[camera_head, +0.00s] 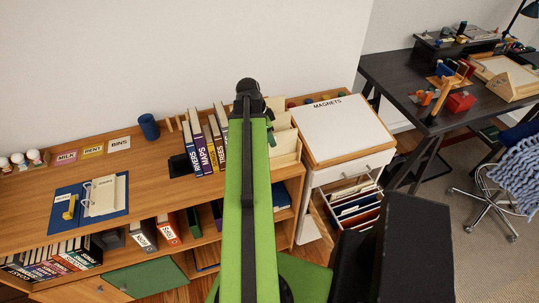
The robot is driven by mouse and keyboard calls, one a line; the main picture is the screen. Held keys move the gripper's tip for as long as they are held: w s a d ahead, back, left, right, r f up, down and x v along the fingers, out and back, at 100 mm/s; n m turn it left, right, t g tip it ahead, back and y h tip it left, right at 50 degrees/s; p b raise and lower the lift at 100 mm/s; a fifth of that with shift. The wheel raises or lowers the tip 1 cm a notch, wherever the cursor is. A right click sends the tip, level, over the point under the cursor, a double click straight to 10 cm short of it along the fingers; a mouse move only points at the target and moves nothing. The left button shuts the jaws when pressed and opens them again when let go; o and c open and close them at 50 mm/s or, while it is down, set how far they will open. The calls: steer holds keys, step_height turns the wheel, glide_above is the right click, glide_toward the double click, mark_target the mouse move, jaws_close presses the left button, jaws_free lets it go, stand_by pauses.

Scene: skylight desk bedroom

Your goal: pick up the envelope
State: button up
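I cannot pick out an envelope with certainty. Cream flat pieces (285,145) stand upright in a holder on the wooden cabinet, just right of my green arm and partly hidden by it. My arm rises through the middle of the view and hides part of the cabinet top. I see no gripper fingers; a large dark block at the lower right is close to the camera, and I cannot tell what it is.
The wooden cabinet (60,172) carries upright books (203,148), a blue cup (149,127) and a blue board with papers (105,196). Right of it stands a white drawer unit (345,127) with an open, filled drawer (355,208). A black desk (395,75) and chair (495,200) are farther right.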

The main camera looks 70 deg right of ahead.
steer(key=b+x, duration=0.1)
steer(key=x, duration=0.2)
steer(key=shift+f+b, duration=0.1)
steer(key=shift+b, duration=0.3)
steer(key=shift+c, duration=0.3)
steer(key=shift+w, duration=0.1)
jaws_close()
